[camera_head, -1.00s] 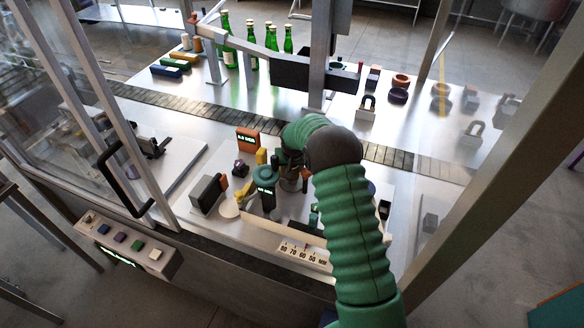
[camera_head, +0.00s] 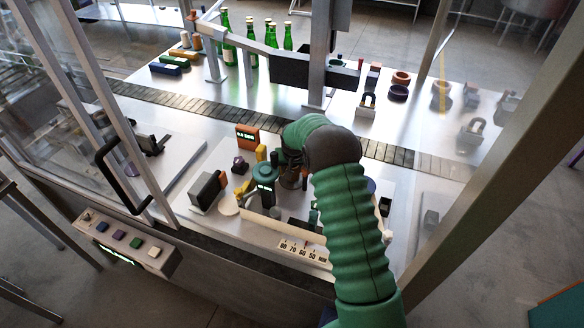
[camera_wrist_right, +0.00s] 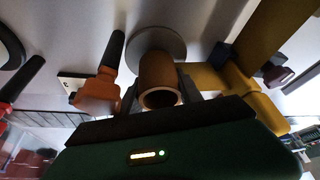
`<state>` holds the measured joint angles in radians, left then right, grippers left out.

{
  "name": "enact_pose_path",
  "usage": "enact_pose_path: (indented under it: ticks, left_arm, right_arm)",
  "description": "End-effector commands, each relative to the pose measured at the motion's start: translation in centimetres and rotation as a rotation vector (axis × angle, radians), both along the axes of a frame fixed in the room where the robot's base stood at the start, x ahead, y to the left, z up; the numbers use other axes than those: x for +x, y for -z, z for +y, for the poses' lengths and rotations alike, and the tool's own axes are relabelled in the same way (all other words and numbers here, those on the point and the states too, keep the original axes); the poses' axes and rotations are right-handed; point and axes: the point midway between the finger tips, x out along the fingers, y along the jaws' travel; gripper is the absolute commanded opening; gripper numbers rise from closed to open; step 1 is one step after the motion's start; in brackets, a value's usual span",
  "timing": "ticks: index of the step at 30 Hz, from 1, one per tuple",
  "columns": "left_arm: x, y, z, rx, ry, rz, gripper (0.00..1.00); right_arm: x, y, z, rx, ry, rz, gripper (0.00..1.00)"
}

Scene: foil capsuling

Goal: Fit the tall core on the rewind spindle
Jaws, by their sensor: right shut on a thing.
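In the right wrist view a brown hollow tube, the core (camera_wrist_right: 160,80), sits between the fingers of my right gripper (camera_wrist_right: 160,97). The gripper is shut on it, and the tube's open end faces the camera. A grey round disc (camera_wrist_right: 156,40) lies just beyond the tube's far end. I cannot tell whether tube and disc touch. The spindle itself cannot be made out. My left gripper is not in view.
An orange piece with a black handle (camera_wrist_right: 108,75) stands left of the core, yellow blocks (camera_wrist_right: 240,82) to its right. In the head view a dark box (camera_head: 206,190) and orange display box (camera_head: 247,136) stand close by. A conveyor (camera_head: 200,113) runs behind.

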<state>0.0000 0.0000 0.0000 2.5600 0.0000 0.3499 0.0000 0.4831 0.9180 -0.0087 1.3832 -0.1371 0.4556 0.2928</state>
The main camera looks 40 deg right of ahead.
Motion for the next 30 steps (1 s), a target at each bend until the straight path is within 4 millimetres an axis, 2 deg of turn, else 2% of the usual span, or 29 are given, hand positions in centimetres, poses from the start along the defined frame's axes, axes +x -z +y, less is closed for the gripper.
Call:
enact_pose_path:
  ticks: [24,25,30]
  left_arm:
    - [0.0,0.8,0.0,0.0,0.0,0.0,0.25]
    - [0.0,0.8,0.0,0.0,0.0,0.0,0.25]
    - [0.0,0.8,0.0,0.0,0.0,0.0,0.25]
  right_arm:
    - [-0.3,1.4,0.3,0.006,0.001,0.008,0.04]
    - [-0.3,1.4,0.3,0.006,0.001,0.009,0.45]
    - [-0.4,1.6,0.4,0.009,0.002,0.012,0.67]
